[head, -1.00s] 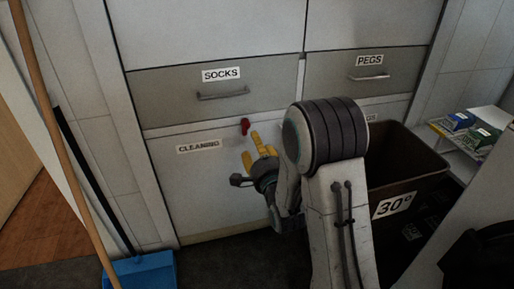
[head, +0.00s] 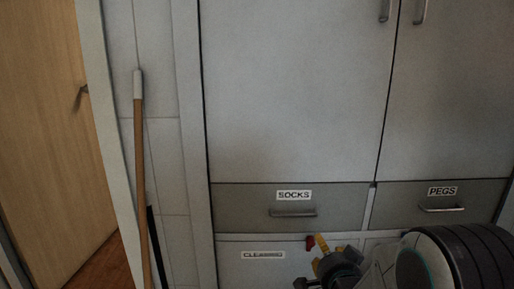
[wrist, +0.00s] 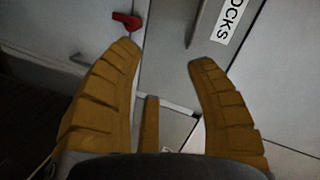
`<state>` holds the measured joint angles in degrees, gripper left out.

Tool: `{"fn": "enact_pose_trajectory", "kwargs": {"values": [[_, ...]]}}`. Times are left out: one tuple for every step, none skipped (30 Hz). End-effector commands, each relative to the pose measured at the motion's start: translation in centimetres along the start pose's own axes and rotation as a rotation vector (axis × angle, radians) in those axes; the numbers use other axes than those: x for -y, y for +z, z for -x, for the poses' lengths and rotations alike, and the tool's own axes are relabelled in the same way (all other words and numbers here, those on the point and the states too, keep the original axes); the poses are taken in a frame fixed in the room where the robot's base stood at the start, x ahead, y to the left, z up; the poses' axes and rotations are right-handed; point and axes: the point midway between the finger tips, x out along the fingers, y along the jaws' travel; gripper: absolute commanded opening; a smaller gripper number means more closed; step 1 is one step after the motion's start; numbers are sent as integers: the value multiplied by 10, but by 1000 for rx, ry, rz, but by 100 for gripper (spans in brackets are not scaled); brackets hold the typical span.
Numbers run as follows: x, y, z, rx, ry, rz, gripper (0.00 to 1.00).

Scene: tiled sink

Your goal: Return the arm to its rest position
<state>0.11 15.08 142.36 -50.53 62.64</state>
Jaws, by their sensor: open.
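My gripper (head: 322,254) is at the bottom of the head view, in front of the cabinet between the CLEANING label and the PEGS drawer. In the wrist view my gripper (wrist: 163,62) has its yellow fingers spread apart with nothing between them. A red knob (wrist: 127,20) shows beyond the left finger's tip in the wrist view. The same red knob (head: 310,242) shows beside the fingers in the head view. I cannot tell the exact gap between fingers and knob. Much of my arm is cut off by the frame.
The SOCKS drawer (head: 292,205) and PEGS drawer (head: 437,204) are shut. The CLEANING door (head: 255,270) looks shut below. A broom handle (head: 143,180) leans at the left near a wooden door (head: 45,130). Tall cabinet doors (head: 290,90) stand above.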

Motion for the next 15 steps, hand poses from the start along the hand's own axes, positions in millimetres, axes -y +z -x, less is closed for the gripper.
{"fn": "enact_pose_trajectory", "kwargs": {"values": [[26,-14,16,15,28,43,50],[32,-17,22,27,49,71,50],[40,-21,31,45,77,109,50],[45,-24,38,59,97,136,50],[51,-26,45,73,118,164,50],[58,-30,54,94,144,202,50],[64,-33,62,109,163,229,50],[69,-36,70,126,182,257,50],[76,-39,81,149,207,294,50],[81,-42,89,167,224,322,50],[86,-45,98,185,242,349,50],[93,-48,109,210,265,386,50],[98,-51,118,230,281,413,50],[103,-54,128,250,298,440,50],[110,-57,140,278,318,476,50]]}}
